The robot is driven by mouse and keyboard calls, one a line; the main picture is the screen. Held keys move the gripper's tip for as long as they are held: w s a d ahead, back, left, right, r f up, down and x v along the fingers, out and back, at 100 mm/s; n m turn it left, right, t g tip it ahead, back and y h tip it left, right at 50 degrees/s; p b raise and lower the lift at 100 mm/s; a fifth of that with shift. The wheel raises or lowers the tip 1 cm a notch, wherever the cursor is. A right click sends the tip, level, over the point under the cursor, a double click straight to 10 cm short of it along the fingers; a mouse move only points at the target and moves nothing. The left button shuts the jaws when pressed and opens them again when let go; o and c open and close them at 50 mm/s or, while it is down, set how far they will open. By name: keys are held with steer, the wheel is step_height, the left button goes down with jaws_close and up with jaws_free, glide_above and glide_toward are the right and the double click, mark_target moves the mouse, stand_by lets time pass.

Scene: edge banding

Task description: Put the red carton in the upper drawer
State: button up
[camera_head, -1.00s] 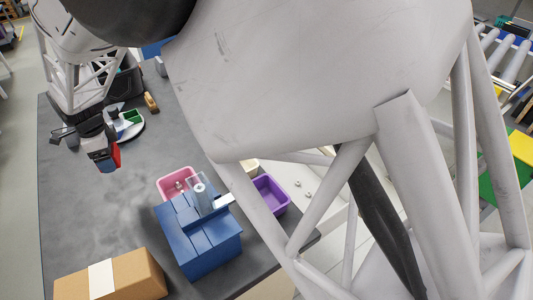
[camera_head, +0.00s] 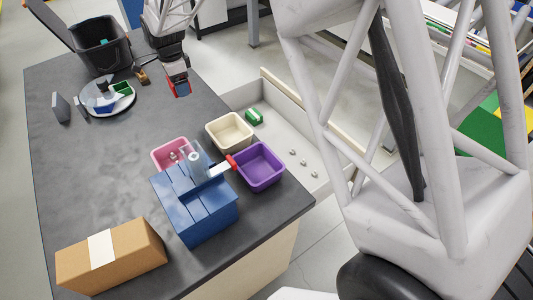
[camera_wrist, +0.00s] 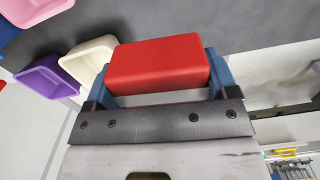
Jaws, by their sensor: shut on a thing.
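My gripper (camera_head: 180,88) is shut on the red carton (camera_wrist: 158,62), which sits between its two blue fingers in the wrist view. In the head view the carton (camera_head: 183,90) shows small below the wrist, above the table's far right part, near the open drawer. The open drawer (camera_head: 296,128) sticks out from the table's right side, below the tabletop. It holds a green carton (camera_head: 254,116) and several small round pieces, with bare floor between them. I cannot see any other drawer, so its level is unclear.
A cream bin (camera_head: 228,131), a purple bin (camera_head: 259,166) and a pink bin (camera_head: 168,153) stand around a blue block fixture (camera_head: 200,205). A cardboard box (camera_head: 120,260) lies at the near left. A black bin (camera_head: 100,50) and a round plate (camera_head: 96,103) stand far left.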

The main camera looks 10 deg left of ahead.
steer(key=w+d, duration=1.1)
steer(key=d, duration=0.2)
steer(key=n, duration=0.1)
glide_above(269, 135)
step_height(269, 135, down, 27)
steer(key=shift+s, duration=0.1)
steer(key=shift+f, duration=3.1)
steer(key=shift+f, duration=1.85)
steer(key=shift+f, duration=0.1)
